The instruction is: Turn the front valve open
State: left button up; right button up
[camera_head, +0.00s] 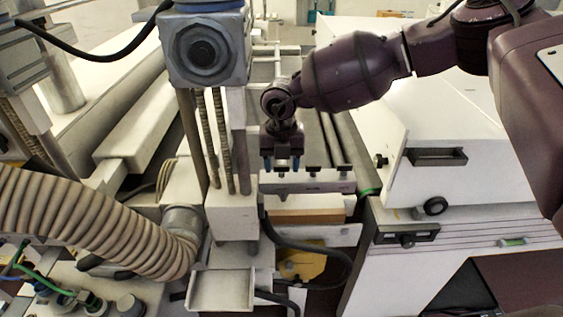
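My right gripper (282,165) points down from the dark purple arm at the centre. Its two blue-tipped fingers stand apart just above the left part of a pale manifold bar (306,188). Small dark valve handles stand on this bar; one (313,172) is just right of the fingers and another (345,171) is further right. My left gripper is out of view.
A grey column with a boxed head (206,48) stands close left of the gripper. A ribbed hose (100,225) crosses the lower left. White machine housings (450,160) fill the right. Black cables (330,257) loop below the bar.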

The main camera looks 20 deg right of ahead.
jog(key=c, duration=0.7)
jog(key=shift+o, duration=0.2)
